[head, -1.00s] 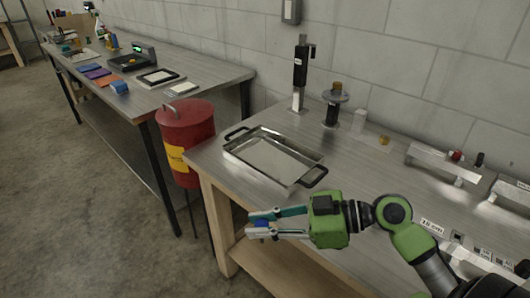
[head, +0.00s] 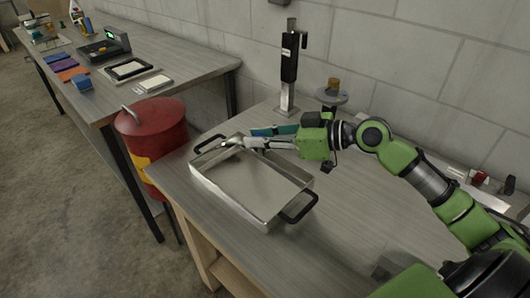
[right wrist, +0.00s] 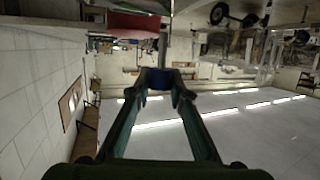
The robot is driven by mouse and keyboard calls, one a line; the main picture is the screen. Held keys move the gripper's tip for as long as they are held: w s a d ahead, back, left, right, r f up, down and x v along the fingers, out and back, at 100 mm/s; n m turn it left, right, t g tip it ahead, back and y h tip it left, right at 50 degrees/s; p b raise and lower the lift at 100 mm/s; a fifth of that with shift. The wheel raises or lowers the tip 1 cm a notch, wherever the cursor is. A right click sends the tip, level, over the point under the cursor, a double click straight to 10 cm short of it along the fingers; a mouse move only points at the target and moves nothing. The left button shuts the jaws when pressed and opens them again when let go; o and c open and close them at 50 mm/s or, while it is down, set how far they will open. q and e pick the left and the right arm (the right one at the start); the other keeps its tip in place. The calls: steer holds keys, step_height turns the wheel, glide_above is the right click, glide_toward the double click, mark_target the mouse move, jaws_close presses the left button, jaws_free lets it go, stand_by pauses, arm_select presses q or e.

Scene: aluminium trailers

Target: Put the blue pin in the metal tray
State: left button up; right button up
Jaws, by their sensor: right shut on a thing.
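The metal tray (head: 262,210) is a shallow silver rectangle with two black handles, standing on the near bench. My right gripper (head: 244,139) comes in from the right, its fingers over the back part of the tray. The right wrist view shows the same gripper (right wrist: 160,92) with its fingertips closed on the blue pin (right wrist: 157,77). My left gripper is not in view.
A black upright tool on a stand (head: 289,70) and a round-topped fixture (head: 331,95) stand behind the tray. A red bin (head: 152,128) stands left of the bench. A second bench (head: 190,62) with several items lies beyond.

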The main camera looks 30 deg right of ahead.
steer(key=w+d+f, duration=0.1)
steer(key=w+f, duration=0.1)
steer(key=f, duration=0.1)
steer(key=w+d+f+p, duration=0.1)
steer(key=w+d+f, duration=0.1)
steer(key=f, duration=0.1)
steer(key=w+d+f, duration=0.1)
steer(key=d+f, duration=0.1)
steer(key=f, duration=0.2)
steer(key=shift+w+d+p, duration=0.25)
steer(key=shift+w+p, duration=0.05)
steer(key=shift+w, duration=0.1)
steer(key=shift+f, duration=0.2)
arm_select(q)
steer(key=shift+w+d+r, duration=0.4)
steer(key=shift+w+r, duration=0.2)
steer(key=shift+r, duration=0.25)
arm_select(e)
steer(key=shift+f, duration=0.1)
steer(key=shift+f+b, duration=0.15)
steer(key=shift+b, duration=0.15)
steer(key=o, duration=1)
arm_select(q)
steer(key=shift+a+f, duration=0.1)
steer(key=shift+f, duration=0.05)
